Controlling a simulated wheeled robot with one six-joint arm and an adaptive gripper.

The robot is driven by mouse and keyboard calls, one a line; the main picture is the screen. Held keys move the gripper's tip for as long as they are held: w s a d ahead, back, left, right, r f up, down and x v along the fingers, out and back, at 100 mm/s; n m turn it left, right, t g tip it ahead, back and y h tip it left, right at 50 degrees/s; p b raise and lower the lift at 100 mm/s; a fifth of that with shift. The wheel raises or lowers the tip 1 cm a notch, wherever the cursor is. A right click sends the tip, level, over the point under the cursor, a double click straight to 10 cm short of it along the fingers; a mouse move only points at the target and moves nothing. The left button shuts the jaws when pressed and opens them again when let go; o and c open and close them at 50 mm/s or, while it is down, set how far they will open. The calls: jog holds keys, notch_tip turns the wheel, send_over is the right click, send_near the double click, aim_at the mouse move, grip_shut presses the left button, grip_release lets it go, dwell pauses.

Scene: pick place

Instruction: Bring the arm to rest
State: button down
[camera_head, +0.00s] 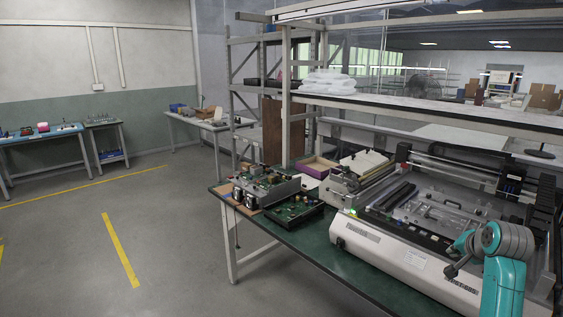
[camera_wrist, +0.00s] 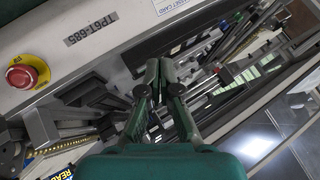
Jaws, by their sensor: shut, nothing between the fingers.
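My gripper (camera_wrist: 160,78) shows in the wrist view with its two dark green fingers close together and nothing between them. It is above a large white machine whose front panel (camera_wrist: 55,70) carries the label TPGT-685. In the head view, my teal and grey arm is at the lower right, in front of the same kind of white bench machine (camera_head: 400,262). The gripper's fingertips cannot be made out in the head view.
A red stop button (camera_wrist: 27,74) is on the panel left of my gripper. The green-topped workbench (camera_head: 330,268) bears circuit boards (camera_head: 268,185) at its left end. An overhead shelf (camera_head: 430,108) runs above the bench. The grey floor (camera_head: 170,220) at left is open.

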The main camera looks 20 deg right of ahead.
jog(key=s+a+f+n+t, duration=0.1)
jog(key=s+a+f+n, duration=0.1)
jog(key=a+f, duration=0.9)
jog(key=s+a+f+n+t, duration=0.1)
jog(key=a+f+n, duration=0.1)
jog(key=a+f, duration=0.85)
jog(key=s+a+f+n+t+y, duration=0.15)
jog(key=s+a+f+n, duration=0.3)
jog(key=s+a, duration=0.85)
jog(key=s+a+r+n+t+y, duration=0.1)
jog(key=s+a+r+n, duration=0.2)
jog(key=s, duration=0.8)
jog(key=s+a+r+n+t+y, duration=0.2)
jog(key=s+a+r+n, duration=0.1)
jog(key=s+a+r, duration=0.5)
jog(key=s+a, duration=0.3)
jog(key=s, duration=0.1)
jog(key=shift+s+a+r+n, duration=0.2)
jog(key=shift+n, duration=0.15)
